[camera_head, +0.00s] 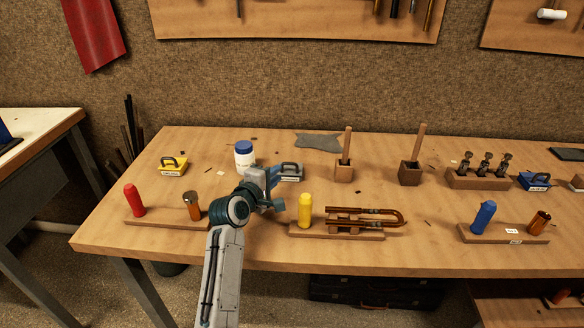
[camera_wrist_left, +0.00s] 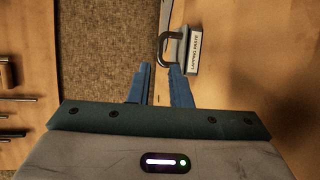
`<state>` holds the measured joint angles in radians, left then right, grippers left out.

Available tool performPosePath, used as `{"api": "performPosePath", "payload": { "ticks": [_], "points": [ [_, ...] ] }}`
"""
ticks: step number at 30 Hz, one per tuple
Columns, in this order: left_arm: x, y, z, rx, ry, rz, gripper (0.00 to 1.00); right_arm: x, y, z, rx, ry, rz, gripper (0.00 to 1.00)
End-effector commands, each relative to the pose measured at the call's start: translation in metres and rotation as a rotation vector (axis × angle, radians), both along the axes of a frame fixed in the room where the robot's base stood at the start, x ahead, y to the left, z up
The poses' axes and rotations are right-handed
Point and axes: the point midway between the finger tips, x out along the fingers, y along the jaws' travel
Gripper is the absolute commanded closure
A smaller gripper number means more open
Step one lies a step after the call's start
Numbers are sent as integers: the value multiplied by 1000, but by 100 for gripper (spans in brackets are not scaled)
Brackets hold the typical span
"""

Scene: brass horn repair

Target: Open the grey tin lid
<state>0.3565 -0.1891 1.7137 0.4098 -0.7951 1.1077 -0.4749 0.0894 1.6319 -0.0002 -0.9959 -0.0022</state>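The grey tin (camera_head: 291,172) sits on the workbench with its lid down and a dark loop handle on top. The wrist view shows the same tin (camera_wrist_left: 194,52), with a white label reading "LAPPING PASTE" and its handle (camera_wrist_left: 164,48) towards my fingers. My left gripper (camera_head: 270,180) is at the tin's left side in the head view, hiding part of it. In the wrist view its blue fingers (camera_wrist_left: 158,72) are apart, with a gap between them. The handle lies just past the fingertips, and I see no grip on it. My right gripper is not in view.
A white jar with a blue cap (camera_head: 244,156) stands behind my left arm. A yellow tin (camera_head: 172,166) is further left. A yellow bottle (camera_head: 305,210) and a brass slide (camera_head: 365,218) are in front. A wooden block with a stick (camera_head: 344,171) stands right of the grey tin.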

Motion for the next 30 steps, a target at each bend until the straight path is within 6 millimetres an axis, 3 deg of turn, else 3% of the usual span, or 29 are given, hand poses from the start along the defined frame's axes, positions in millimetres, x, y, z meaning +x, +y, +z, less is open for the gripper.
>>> {"api": "performPosePath", "payload": {
  "ticks": [5,18,30],
  "points": [
    [15,-7,-2,0,0,-1,82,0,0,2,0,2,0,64],
    [82,-35,-16,0,1,-1,82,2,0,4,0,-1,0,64],
    [97,-41,-19,0,0,0,82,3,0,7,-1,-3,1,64]
  ]
}}
